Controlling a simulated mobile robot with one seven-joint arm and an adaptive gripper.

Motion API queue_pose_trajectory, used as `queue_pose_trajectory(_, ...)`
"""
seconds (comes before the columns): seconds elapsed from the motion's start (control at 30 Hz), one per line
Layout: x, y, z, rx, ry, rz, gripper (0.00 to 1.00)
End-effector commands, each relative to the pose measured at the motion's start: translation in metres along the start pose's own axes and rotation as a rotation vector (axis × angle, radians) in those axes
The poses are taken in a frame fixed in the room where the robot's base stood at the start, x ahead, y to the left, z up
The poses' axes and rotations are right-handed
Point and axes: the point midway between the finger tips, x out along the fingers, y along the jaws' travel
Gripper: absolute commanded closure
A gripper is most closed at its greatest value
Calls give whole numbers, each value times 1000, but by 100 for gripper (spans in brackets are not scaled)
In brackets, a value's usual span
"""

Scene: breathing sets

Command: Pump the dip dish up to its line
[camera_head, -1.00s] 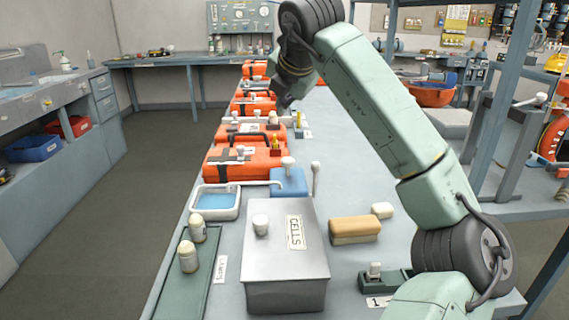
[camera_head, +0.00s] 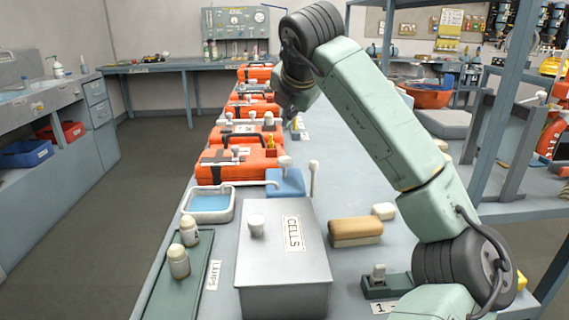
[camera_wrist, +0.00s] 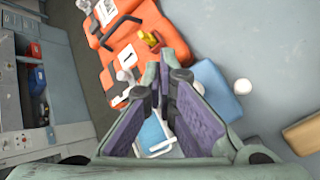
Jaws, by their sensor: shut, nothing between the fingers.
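The dip dish (camera_head: 231,208) is a white-rimmed tray holding blue liquid, on the bench left of the blue pump (camera_head: 287,184). No fill line can be made out. The pump has a white knob (camera_head: 285,161) on top and a thin pale spout reaching over the dish. My gripper (camera_head: 289,112) is beyond the pump and above the bench, partly dark and small in the head view. In the wrist view my gripper (camera_wrist: 166,62) is shut and empty. The blue pump (camera_wrist: 213,88) shows right of the fingers; the dish (camera_wrist: 153,137) is partly hidden behind them.
A white-knobbed lever (camera_head: 314,180) stands right of the pump. A grey CELLS box (camera_head: 270,275) is in front. Orange cases (camera_head: 237,167) line the bench behind the dish. A brown block (camera_head: 355,231) lies right.

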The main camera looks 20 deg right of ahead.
Motion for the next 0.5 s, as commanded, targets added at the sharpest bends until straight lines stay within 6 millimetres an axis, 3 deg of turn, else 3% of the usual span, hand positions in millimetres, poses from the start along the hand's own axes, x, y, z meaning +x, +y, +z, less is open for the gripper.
queue_pose_trajectory(0.3,36,-26,-27,0,0,0,100)
queue_pose_trajectory(0.5,43,-31,-32,-1,0,1,100)
